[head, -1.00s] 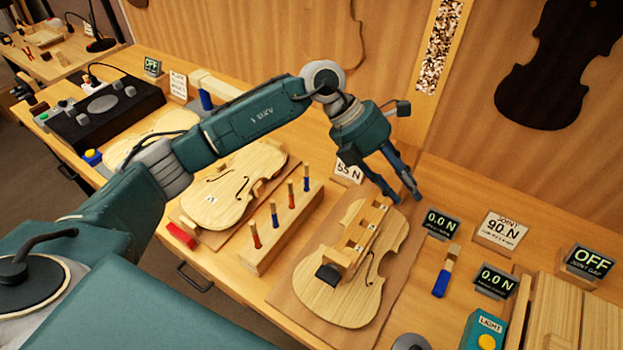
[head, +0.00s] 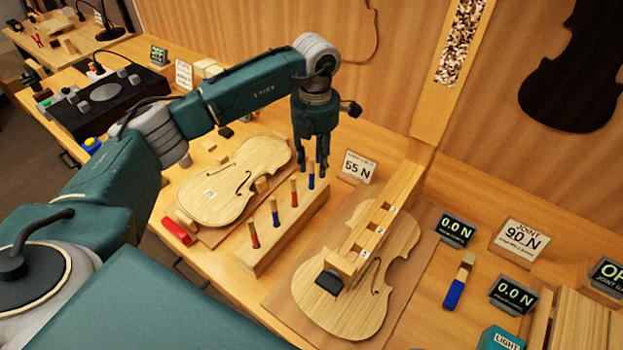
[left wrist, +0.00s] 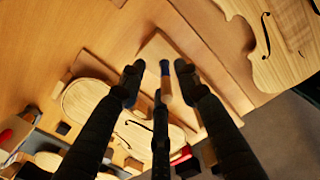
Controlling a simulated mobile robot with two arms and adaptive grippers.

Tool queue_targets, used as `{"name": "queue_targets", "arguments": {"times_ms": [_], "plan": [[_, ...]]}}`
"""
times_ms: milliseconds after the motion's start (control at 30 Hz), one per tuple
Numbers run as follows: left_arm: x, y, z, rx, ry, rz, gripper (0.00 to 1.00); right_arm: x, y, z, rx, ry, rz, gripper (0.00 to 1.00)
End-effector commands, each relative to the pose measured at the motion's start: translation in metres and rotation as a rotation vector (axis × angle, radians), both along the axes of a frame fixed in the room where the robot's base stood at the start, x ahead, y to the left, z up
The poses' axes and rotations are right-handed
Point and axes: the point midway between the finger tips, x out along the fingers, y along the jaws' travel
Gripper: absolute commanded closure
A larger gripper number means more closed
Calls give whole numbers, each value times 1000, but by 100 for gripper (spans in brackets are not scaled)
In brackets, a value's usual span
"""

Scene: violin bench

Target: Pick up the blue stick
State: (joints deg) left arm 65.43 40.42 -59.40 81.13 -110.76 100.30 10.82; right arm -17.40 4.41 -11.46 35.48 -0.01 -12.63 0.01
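A wooden rack (head: 262,262) holds a row of upright sticks with bare wood tops: a red stick (head: 254,236) at the near end, then a blue stick (head: 275,213), a red stick (head: 294,194) and a far-end blue stick (head: 311,177). My left gripper (head: 316,162) points down over that far-end blue stick. The left wrist view shows a blue stick (left wrist: 166,82) between the spread fingertips of my left gripper (left wrist: 159,76), with no clear contact. Another blue stick (head: 456,285) lies on the bench at right. My right gripper is not in view.
A violin plate (head: 235,180) lies left of the rack. Another plate (head: 335,308) with a notched wooden bar (head: 372,238) lies to its right. A "55 N" sign (head: 357,167) stands just right of my gripper. Small displays (head: 456,229) stand farther right.

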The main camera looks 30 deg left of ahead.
Motion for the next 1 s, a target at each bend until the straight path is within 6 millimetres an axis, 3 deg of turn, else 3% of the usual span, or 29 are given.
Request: {"name": "queue_targets", "arguments": {"times_ms": [200, 333, 633, 800, 1000], "plan": [[-13, 4, -25, 2, 7, 0, 68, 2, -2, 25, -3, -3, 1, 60], [-12, 3, -43, -1, 4, 0, 68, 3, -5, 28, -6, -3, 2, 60], [-11, 3, -51, 0, 1, 0, 68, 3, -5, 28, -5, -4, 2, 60], [-11, 3, -51, 0, 1, 0, 99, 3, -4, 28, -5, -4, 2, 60], [-11, 3, -51, 0, 0, 0, 100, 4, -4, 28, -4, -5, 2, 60]]}}
